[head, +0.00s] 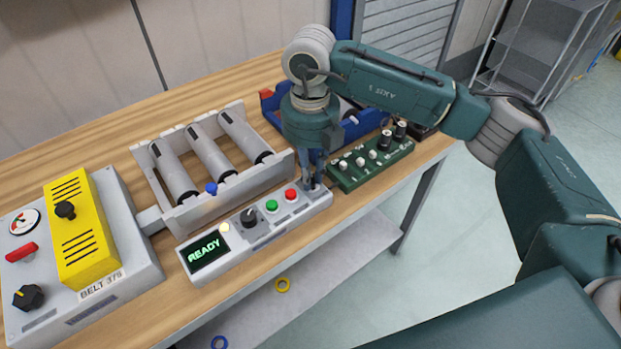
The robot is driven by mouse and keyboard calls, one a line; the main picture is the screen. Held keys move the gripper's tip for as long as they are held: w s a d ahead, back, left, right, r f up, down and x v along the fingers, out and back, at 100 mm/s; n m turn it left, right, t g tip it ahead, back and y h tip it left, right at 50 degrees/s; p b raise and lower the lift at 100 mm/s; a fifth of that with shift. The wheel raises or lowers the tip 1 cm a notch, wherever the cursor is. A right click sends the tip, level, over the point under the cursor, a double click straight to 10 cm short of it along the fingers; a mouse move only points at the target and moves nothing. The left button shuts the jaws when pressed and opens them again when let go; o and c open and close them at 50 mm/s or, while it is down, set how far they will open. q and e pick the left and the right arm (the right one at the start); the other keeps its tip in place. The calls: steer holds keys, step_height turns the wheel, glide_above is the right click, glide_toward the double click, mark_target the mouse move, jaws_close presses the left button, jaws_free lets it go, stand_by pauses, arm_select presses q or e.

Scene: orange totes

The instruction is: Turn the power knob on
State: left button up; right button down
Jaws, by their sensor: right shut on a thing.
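A grey control panel (221,262) lies along the table's front edge. Its screen (205,254) reads READY in green. My right gripper (314,186) points down at the panel's right end, just right of the red button. Its fingers are shut on a small control there, mostly hidden by the fingers; I take it to be the power knob, but its setting cannot be read. My left gripper is out of view.
A roller conveyor (181,222) stands behind the panel. A grey box with a yellow cover (84,240), marked BELT, is at left. A green board (349,183) with knobs sits close right of my gripper, a blue tote (362,127) behind. Rings lie below the table.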

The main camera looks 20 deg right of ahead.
steer(key=shift+w+r+m+b, duration=0.15)
steer(key=shift+m+b, duration=0.4)
steer(key=shift+m, duration=0.95)
steer(key=c, duration=2)
jaws_free()
step_height(320, 180, up, 12)
